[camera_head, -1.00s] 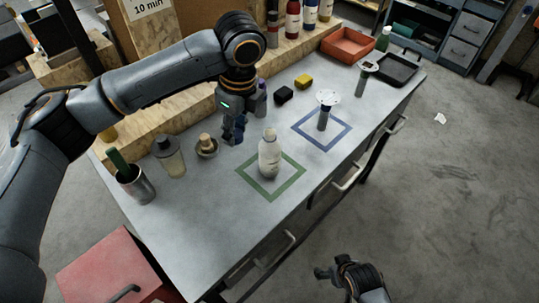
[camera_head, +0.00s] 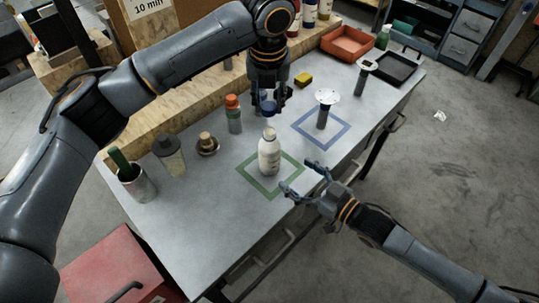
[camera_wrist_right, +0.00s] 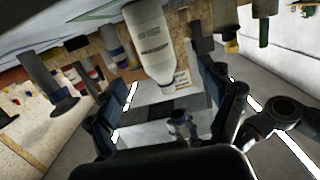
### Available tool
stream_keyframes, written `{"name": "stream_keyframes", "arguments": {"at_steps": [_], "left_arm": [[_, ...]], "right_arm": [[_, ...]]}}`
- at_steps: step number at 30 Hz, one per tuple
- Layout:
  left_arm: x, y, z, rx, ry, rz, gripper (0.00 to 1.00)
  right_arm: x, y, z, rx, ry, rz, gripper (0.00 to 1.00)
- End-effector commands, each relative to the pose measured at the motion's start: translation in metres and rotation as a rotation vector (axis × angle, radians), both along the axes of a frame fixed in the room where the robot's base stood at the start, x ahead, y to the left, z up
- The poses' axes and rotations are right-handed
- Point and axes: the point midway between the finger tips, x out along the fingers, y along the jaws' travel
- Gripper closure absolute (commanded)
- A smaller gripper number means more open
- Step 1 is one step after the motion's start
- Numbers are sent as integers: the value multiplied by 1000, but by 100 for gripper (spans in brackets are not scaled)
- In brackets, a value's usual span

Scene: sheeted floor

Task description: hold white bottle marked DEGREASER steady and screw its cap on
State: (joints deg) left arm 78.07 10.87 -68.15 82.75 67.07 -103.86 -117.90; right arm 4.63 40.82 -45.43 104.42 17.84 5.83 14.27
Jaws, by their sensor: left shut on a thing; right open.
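The white bottle (camera_head: 268,158) stands upright inside the green square outline (camera_head: 283,188) on the bench, with a bare narrow neck. It also shows upside down in the right wrist view (camera_wrist_right: 150,42), with small print that I cannot read. My left gripper (camera_head: 269,100) is shut on a small blue cap (camera_head: 267,107), held above and apart from the bottle's neck. My right gripper (camera_head: 304,182) is open, at the bench's front edge to the lower right of the bottle. Its fingers (camera_wrist_right: 168,105) spread either side of the bottle in the right wrist view, not touching it.
A blue square outline (camera_head: 320,144) holds a white-topped tool (camera_head: 324,112). An orange tray (camera_head: 348,44) lies farther back.

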Motion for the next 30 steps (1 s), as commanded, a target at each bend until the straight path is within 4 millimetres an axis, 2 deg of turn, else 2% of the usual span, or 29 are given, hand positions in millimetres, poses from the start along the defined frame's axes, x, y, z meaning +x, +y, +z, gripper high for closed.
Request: {"name": "stream_keyframes", "arguments": {"at_steps": [6,19,23,30], "left_arm": [[1,-2,1,0,0,-25,79],[1,-2,1,0,0,-27,79],[1,-2,1,0,0,-27,79],[1,-2,1,0,0,-27,79]], "right_arm": [[5,-18,13,67,-72,56,18],[6,-17,15,78,-79,60,18],[13,-9,15,78,-80,59,18],[41,24,16,81,-82,61,18]]}}
